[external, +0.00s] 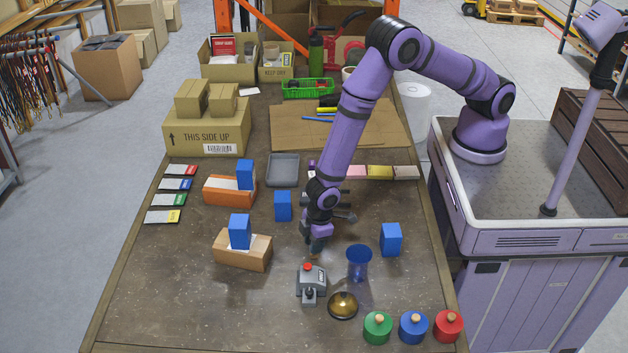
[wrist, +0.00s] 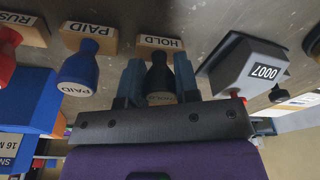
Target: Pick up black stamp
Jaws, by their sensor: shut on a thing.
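The black stamp (wrist: 160,80) has a dark rounded handle and a wooden base with a white HOLD label. It shows in the middle of the wrist view, between the two fingers of my gripper (wrist: 160,78). The fingers are shut on its handle. In the external view my gripper (external: 316,246) points down at the table, just behind the grey numbering stamp, and largely hides the black stamp. I cannot tell whether the base touches the table.
A blue PAID stamp (wrist: 80,70) and a red RUSH stamp (wrist: 12,45) stand left of it in the wrist view. The grey numbering stamp (external: 311,284), blue cup (external: 359,263) and brass bowl (external: 343,305) are close by. A cardboard box (external: 255,256) stands left.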

